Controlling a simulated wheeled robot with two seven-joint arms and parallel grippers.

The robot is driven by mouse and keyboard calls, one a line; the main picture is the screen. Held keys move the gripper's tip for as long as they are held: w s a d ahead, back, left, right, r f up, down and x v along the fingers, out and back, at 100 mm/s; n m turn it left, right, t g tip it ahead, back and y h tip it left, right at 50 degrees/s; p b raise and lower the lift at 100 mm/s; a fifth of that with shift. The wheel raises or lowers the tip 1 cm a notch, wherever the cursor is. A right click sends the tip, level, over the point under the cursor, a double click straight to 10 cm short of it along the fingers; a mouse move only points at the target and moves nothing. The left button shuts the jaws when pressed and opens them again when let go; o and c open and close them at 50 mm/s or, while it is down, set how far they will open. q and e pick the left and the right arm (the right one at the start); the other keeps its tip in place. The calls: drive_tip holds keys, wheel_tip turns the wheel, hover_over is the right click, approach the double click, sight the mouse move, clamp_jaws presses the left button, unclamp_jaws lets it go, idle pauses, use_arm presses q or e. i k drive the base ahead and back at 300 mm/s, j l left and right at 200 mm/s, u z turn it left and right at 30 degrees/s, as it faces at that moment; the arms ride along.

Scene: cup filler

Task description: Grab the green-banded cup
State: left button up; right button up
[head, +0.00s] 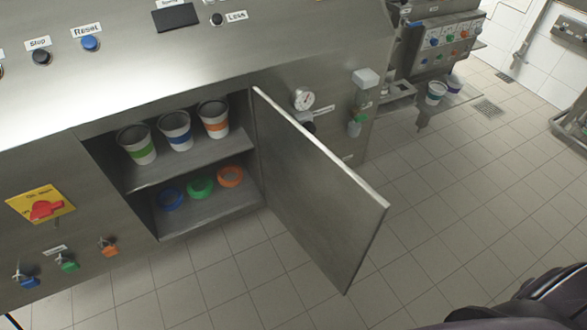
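The green-banded cup (139,145) is white with a green band and stands upright on the upper shelf (185,165) of an open cabinet. It is the leftmost of three cups there. The blue-banded cup (177,132) stands to its right, and the orange-banded cup (214,119) is at the far right. No gripper touches the cups. A dark part of mine shows at the lower right, but I see no gripper fingers.
The cabinet door (320,190) hangs open to the right of the cups. Blue (171,198), green (200,187) and orange (231,176) rings lie on the lower shelf. A red switch (45,209) and knobs are at left. Two cups (436,93) stand on a far machine. Tiled floor is clear.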

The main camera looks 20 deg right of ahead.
sight(136, 138)
drive_tip(key=k+u, duration=0.3)
drive_tip(key=k+j+u, duration=0.15)
drive_tip(key=k+u, duration=0.15)
drive_tip(key=i+l+u, duration=0.2)
drive_tip(key=l+u, duration=0.15)
drive_tip(key=l, duration=0.55)
drive_tip(key=l+u, duration=0.4)
drive_tip(key=l, duration=0.55)
drive_tip(key=i+l, duration=0.1)
drive_tip(key=l, duration=0.95)
